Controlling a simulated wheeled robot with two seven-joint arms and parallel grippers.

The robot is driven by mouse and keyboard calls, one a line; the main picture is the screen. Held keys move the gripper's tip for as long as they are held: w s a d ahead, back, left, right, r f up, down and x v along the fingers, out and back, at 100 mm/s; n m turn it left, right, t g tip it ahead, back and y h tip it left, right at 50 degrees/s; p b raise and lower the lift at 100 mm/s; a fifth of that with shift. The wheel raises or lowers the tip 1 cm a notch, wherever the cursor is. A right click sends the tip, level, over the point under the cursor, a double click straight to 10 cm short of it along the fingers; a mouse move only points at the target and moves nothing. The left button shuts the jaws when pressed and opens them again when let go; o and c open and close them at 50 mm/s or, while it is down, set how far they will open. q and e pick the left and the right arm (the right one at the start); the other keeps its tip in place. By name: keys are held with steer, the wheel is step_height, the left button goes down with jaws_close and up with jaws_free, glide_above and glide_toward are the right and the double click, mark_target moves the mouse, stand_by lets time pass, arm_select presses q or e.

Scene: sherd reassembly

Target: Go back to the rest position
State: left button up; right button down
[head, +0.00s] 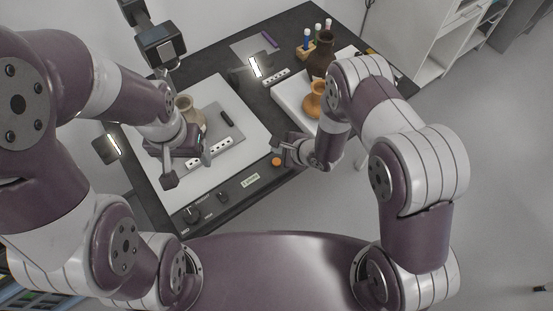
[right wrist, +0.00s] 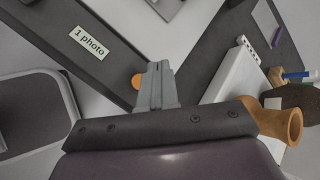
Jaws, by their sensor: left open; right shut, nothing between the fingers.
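My left gripper (head: 204,152) is over the white board at the left of the table, beside a beige pot (head: 187,106) that its arm partly hides. It is open, with nothing seen between its fingers. My right gripper (head: 280,146) is over the table's right front edge, near a small orange disc (head: 276,161). Its fingers are shut and empty; they also show in the right wrist view (right wrist: 157,85), with the orange disc (right wrist: 137,81) just left of them.
A scale bar (head: 209,153) lies on the left board. A "1 photo" label (right wrist: 90,42) is on the dark table. Open floor lies to the right.

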stand_by(0.5)
steer(key=shift+s+d+f+n, duration=0.1)
steer(key=shift+n, duration=0.5)
steer(key=s+d+n+g+h, duration=0.4)
steer(key=s+d+n+h, duration=0.15)
steer(key=d+n, duration=0.4)
steer(key=s+d+r+n, duration=0.2)
steer(key=s+r, duration=0.1)
steer(key=r, duration=0.4)
steer(key=s+d+r+n+h, duration=0.1)
steer(key=s+d+r+n, duration=0.1)
steer(key=r, duration=0.6)
steer(key=s+d+r+n, duration=0.3)
steer(key=s+r, duration=0.1)
steer(key=r, duration=0.3)
steer(key=shift+d+r+g, duration=0.25)
steer(key=shift+d+g, duration=0.15)
steer(key=shift+s, duration=0.2)
